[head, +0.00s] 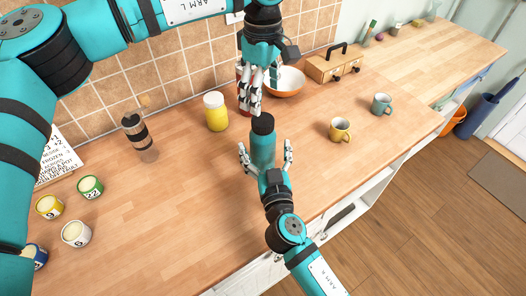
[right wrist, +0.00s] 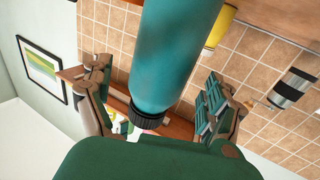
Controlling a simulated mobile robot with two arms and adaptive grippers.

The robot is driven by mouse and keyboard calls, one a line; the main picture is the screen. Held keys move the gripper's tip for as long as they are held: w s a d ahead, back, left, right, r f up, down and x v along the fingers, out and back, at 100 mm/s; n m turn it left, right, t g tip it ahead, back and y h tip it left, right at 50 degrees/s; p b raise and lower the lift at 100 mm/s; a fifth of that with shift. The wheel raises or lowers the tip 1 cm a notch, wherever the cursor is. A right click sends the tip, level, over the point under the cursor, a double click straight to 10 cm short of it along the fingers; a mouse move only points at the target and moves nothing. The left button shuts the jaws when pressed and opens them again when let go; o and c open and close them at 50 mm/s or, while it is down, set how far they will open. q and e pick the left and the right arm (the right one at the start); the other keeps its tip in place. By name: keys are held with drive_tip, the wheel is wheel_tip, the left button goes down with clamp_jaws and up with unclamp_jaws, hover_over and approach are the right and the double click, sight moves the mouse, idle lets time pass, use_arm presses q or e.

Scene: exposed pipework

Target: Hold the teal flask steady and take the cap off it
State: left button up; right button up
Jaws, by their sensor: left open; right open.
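The teal flask (head: 263,152) stands upright on the wooden counter with its black cap (head: 262,123) on top. My right gripper (head: 265,146) is open, with one finger on each side of the flask. In the right wrist view the flask (right wrist: 175,50) lies between the spread fingers (right wrist: 155,105), with gaps visible on both sides, and its black cap (right wrist: 152,118) shows at its end. My left gripper (head: 254,102) is open and empty, fingers pointing down, above and slightly left of the cap in the head view. It appears clear of the cap.
A bowl (head: 286,82) and a partly hidden red object are behind my left gripper. Yellow (head: 340,130) and teal (head: 381,104) mugs stand right. Several numbered tins are far left.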

use_arm(q)
drive_tip(key=shift+w, duration=0.1)
use_arm(e)
drive_tip(key=shift+w+a, duration=0.2)
drive_tip(key=shift+w, duration=0.6)
drive_tip(key=shift+w+a, duration=0.15)
drive_tip(key=shift+w, duration=0.6)
